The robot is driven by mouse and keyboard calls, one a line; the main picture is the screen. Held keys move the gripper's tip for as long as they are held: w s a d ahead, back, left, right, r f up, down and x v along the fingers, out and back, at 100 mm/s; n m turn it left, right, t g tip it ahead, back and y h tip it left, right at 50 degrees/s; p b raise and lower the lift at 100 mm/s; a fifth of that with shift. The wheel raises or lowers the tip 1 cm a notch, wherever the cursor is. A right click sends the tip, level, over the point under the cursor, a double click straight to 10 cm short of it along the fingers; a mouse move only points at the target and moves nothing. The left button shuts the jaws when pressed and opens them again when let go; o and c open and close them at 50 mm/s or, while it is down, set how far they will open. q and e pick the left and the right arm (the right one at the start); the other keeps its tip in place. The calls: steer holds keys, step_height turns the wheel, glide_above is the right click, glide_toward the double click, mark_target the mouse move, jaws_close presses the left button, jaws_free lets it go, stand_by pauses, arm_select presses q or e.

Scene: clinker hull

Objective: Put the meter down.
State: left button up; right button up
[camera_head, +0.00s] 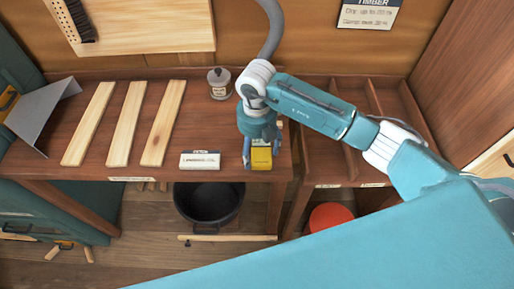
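The meter, a small yellow block with a darker, greyish top (261,158), is near the front edge of the wooden bench (225,131). My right gripper (261,161) points down over it, with one finger along each side of the meter. The fingers look closed against it. I cannot tell whether the meter's underside touches the bench top. My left gripper is not in view.
A lidded jar (219,83) stands behind. A divided tray section (325,150) is to the right. A black bucket (208,203) and a red one (331,216) are below.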

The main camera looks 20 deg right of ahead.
mark_target(257, 151)
steer(key=shift+o, duration=0.4)
steer(key=shift+r, duration=0.1)
steer(key=shift+r, duration=0.2)
step_height(257, 151, up, 12)
steer(key=b, duration=0.3)
steer(key=shift+f, duration=0.15)
